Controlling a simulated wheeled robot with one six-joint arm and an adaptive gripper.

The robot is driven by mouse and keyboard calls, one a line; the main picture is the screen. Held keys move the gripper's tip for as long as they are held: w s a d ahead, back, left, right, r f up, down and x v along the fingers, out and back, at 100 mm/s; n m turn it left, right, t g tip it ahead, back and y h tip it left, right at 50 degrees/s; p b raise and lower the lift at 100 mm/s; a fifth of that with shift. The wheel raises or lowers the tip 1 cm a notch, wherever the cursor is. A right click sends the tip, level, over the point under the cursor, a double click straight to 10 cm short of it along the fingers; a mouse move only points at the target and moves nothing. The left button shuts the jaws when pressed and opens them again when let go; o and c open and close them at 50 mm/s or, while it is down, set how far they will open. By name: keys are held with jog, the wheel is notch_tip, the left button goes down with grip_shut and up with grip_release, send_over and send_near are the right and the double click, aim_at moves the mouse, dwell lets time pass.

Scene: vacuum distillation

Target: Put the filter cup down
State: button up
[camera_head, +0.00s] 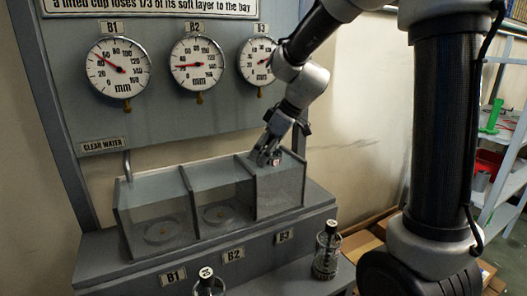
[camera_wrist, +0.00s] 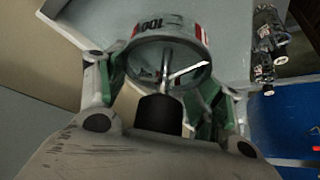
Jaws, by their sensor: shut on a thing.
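The filter cup (camera_wrist: 178,35), a clear round cup with a grey rim, "100" lettering and red marks, sits between my gripper's fingers in the wrist view. A thin metal rod shows inside it. My gripper (camera_head: 265,156) is shut on the cup at the B3 bay (camera_head: 283,185), the right one of three glass-walled bays. In the head view the cup is mostly hidden by the fingers and bay wall, and I cannot tell whether it touches the bay floor. Round discs lie in the B1 bay (camera_head: 166,232) and B2 bay (camera_head: 218,214).
Dial gauges B1 (camera_head: 118,68), B2 (camera_head: 197,64) and B3 (camera_head: 256,60) hang on the panel behind. A clear-water spout (camera_head: 127,163) stands at the left. Shelves (camera_head: 505,150) are at the far right.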

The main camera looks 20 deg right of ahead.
jog(key=shift+f, duration=0.55)
jog(key=o, duration=1.7)
jog(key=shift+r, duration=0.1)
jog(key=shift+r, duration=0.4)
jog(key=v, duration=1.2)
jog(key=s+d+f+m+h, duration=0.1)
jog(key=s+d+m, duration=0.2)
jog(key=s, duration=0.4)
jog(key=s+d+f+m+h, duration=0.2)
jog(key=s+d+m, duration=0.2)
jog(key=s, duration=0.4)
jog(key=s+d+f+m+t+h, duration=0.1)
jog(key=s+d+m, duration=0.3)
jog(key=s, duration=0.4)
jog(key=shift+f+h, duration=0.5)
jog(key=shift+f, duration=0.1)
